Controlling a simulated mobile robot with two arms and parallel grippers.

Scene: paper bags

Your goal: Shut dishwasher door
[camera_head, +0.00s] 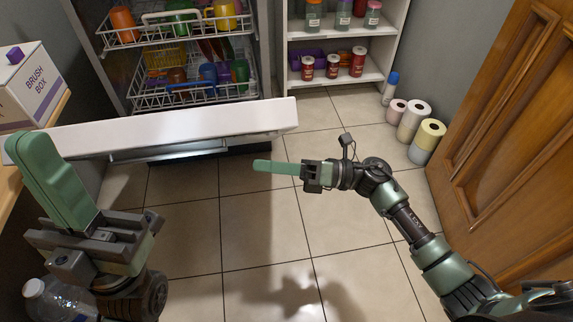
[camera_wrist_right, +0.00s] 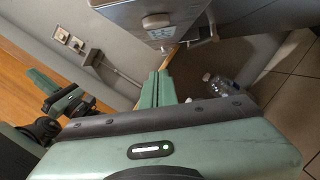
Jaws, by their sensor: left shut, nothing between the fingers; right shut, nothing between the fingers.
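The dishwasher door (camera_head: 200,125) is open, lowered outward, its white edge running across the head view in front of the racks. The upper rack (camera_head: 150,40) and lower rack (camera_head: 150,98) hold colourful cups and dishes. My left gripper (camera_head: 22,142) is shut and empty, its green fingers pointing up and overlapping the door's left end in the picture; I cannot tell if they touch it. My right gripper (camera_head: 256,166) is shut and empty, pointing left, in front of and below the door's right end in the picture. Its closed fingers also show in the right wrist view (camera_wrist_right: 157,90).
A white shelf (camera_head: 340,85) with jars stands behind on the right. Paper rolls (camera_head: 412,120) stand on the floor by a wooden door (camera_head: 515,110). A brush box (camera_head: 30,90) sits on the left counter, with a bottle (camera_head: 50,300) below. The middle tiles are clear.

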